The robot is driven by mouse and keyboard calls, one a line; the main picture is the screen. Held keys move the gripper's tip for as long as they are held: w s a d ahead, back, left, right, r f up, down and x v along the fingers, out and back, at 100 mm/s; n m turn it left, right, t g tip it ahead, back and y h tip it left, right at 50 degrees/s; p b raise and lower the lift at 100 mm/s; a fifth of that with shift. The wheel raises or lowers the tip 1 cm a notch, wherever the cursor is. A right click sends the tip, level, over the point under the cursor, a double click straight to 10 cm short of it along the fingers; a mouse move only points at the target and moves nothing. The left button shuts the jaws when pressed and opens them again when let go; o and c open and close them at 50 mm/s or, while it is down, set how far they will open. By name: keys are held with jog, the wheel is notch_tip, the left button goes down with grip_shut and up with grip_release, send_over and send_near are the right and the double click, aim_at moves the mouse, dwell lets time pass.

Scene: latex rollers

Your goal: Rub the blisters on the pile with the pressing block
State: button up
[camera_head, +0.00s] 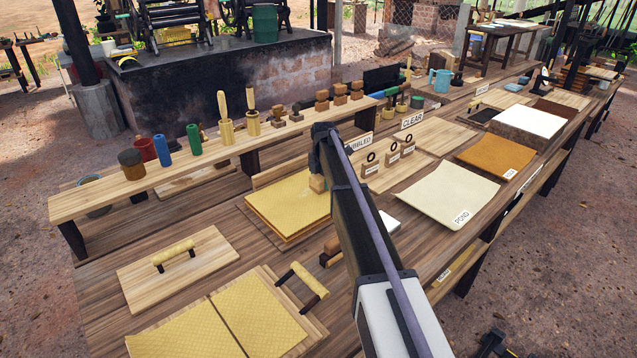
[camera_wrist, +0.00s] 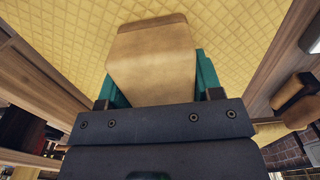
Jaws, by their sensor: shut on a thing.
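The pile (camera_head: 275,206) is a stack of yellow quilted sheets on a board near the middle of the bench in the head view. Its yellow surface also fills the top of the wrist view (camera_wrist: 240,35). My gripper (camera_wrist: 155,82) is shut on the pressing block (camera_wrist: 152,65), a tan wooden block with a browner far edge, between teal fingers. In the head view the block (camera_head: 317,184) is over the pile's right side, partly hidden by my arm. I cannot tell whether it touches the sheet. No blisters can be made out.
A raised shelf (camera_head: 110,195) with bottles and brushes runs behind the pile. A handled board (camera_head: 173,262) and more yellow sheets (camera_head: 190,335) lie in front. Labelled tags (camera_head: 391,155) stand to the right, beside a pale sheet (camera_head: 440,192) marked POND.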

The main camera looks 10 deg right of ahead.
aim_at(299, 200)
jog(key=shift+r, duration=0.1)
jog(key=shift+w, duration=0.1)
jog(key=shift+s+a+f, duration=0.1)
jog(key=shift+s+a, duration=0.3)
jog(key=shift+a, duration=0.25)
jog(key=shift+s+a+f, duration=0.1)
jog(key=shift+s+a, duration=0.3)
jog(key=shift+a, duration=0.2)
jog(key=shift+s+a, duration=0.25)
jog(key=shift+a, duration=0.4)
jog(key=shift+s+a, duration=0.3)
jog(key=shift+a, duration=0.35)
jog(key=shift+s+a, duration=0.25)
jog(key=shift+a, duration=0.4)
jog(key=shift+s+a, duration=0.45)
jog(key=shift+a, duration=0.3)
jog(key=shift+s+a, duration=0.4)
jog(key=shift+a, duration=0.35)
notch_tip(299, 200, up, 6)
jog(key=p, duration=0.6)
jog(key=shift+w, duration=0.1)
